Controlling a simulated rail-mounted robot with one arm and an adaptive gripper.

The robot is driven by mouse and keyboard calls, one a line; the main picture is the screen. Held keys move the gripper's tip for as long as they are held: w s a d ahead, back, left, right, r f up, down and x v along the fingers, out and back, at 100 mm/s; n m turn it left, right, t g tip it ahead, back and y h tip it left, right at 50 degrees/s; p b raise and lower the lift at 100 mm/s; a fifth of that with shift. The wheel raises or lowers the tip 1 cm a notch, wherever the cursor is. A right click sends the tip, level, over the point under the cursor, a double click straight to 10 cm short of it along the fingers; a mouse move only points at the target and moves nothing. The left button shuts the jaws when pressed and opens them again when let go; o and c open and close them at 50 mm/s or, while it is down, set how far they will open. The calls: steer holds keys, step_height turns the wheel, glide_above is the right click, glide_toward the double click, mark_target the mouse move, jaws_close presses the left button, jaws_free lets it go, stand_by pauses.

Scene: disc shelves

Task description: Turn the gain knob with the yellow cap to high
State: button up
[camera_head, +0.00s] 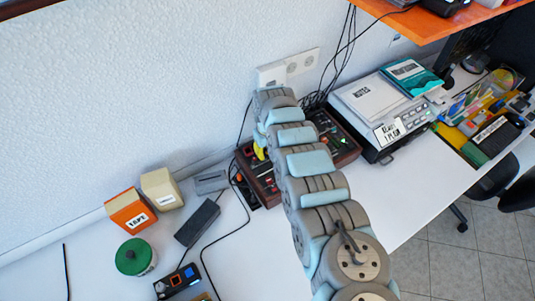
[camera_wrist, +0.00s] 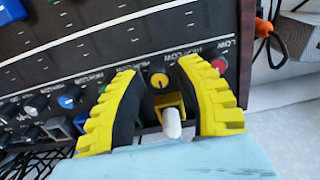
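The gain knob with the yellow cap (camera_wrist: 159,80) is on a dark panel in the wrist view, below a small printed HIGH LOW label. A dark mark shows on the cap, but its exact direction is too small to tell. My gripper (camera_wrist: 158,72) is open, with its yellow-and-black fingers on either side of the knob. I cannot tell whether they touch it. In the head view, a yellow part of my gripper (camera_head: 259,151) shows over the brown-edged mixer (camera_head: 350,152); my arm hides the middle of the mixer and the knob.
A knob with a red cap (camera_wrist: 219,66) sits just right of the fingers, and one with a blue cap (camera_wrist: 68,101) to the left. A white peg (camera_wrist: 171,122) stands below the yellow knob. An orange box (camera_head: 130,211) and a green-lidded tub (camera_head: 135,257) stand left of the mixer.

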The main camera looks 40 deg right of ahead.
steer(key=shift+f, duration=0.25)
steer(key=shift+c, duration=0.4)
jaws_close()
steer(key=shift+r+p, duration=0.1)
steer(key=shift+p, duration=0.3)
steer(key=shift+w+r+m+p, duration=0.1)
steer(key=shift+m+p, duration=0.75)
steer(key=shift+m, duration=0.25)
steer(key=shift+m+p, duration=0.4)
steer(key=shift+m, duration=1.4)
